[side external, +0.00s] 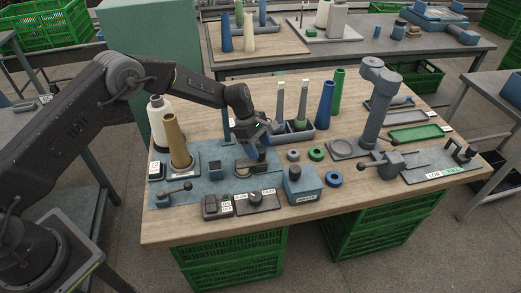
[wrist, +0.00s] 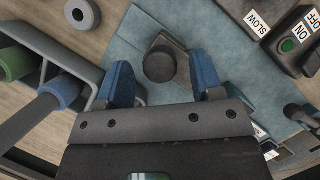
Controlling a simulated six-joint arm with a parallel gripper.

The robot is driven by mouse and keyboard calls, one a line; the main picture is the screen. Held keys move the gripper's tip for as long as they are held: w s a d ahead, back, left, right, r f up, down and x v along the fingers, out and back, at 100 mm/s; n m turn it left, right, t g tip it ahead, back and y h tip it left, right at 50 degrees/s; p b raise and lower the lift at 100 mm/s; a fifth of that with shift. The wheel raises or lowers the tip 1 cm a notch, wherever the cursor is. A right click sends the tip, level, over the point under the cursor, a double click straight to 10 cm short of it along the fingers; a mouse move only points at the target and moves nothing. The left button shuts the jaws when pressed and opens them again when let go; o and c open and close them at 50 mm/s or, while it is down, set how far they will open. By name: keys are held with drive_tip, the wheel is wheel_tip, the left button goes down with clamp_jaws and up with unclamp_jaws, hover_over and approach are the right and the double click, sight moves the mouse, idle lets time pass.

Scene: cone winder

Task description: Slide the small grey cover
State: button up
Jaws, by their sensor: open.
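My gripper (side external: 256,150) is over the blue-green base plate of the winder, near the middle of the table. In the wrist view its two blue fingers (wrist: 165,80) are spread apart. A dark grey piece with a round knob (wrist: 160,66) shows between and just beyond them; it looks like the small grey cover. I see no clear contact between the fingers and the knob. In the side view the gripper partly hides this piece (side external: 250,166) on the plate.
A tan cone (side external: 177,143) stands on the plate's left. A switch box and a speed dial box (side external: 256,201) are in front, a blue box (side external: 303,185) to the right. A grey tray (side external: 294,134) holding cones is behind. Grey and green rings (side external: 316,153) lie nearby.

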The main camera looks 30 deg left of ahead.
drive_tip(key=shift+x, duration=0.8)
clamp_jaws()
